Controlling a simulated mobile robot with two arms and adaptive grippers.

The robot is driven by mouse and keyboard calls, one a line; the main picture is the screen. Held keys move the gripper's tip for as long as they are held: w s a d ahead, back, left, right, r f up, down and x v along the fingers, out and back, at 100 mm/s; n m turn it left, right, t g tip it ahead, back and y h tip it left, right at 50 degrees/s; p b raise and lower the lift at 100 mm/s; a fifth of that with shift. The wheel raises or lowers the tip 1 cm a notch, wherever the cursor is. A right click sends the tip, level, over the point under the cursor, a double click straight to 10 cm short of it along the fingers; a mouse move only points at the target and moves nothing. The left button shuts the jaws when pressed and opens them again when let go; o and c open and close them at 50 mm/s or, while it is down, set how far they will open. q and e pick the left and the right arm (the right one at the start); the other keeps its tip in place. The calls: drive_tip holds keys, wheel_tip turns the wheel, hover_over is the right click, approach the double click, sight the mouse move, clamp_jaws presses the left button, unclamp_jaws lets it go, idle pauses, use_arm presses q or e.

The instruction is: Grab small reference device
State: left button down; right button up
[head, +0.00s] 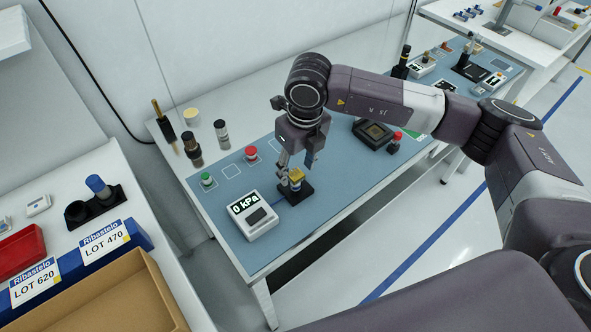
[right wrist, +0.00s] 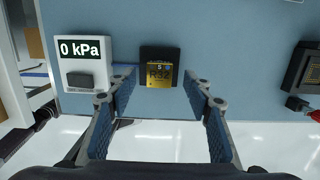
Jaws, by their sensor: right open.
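The small reference device, yellow-topped with a dark label reading R32, stands on a small black base on the blue mat; it shows in the head view (head: 296,174) and the right wrist view (right wrist: 160,72). My right gripper (head: 298,170) is over it, pointing down. In the right wrist view the open fingers (right wrist: 160,88) are spread wide to either side, with the device ahead between them and nothing held. I cannot tell how far above it the tips are. My left gripper is out of view.
A white 0 kPa gauge (head: 252,216) stands close left of the device. Red (head: 251,153) and green (head: 207,180) buttons are behind it. A dark square socket unit (head: 373,132) stands to the right. The blue mat (head: 345,185) is clear between.

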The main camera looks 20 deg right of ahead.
drive_tip(key=shift+a+f, duration=0.1)
drive_tip(key=shift+f, duration=0.45)
drive_tip(key=c, duration=1)
drive_tip(key=shift+c, duration=0.2)
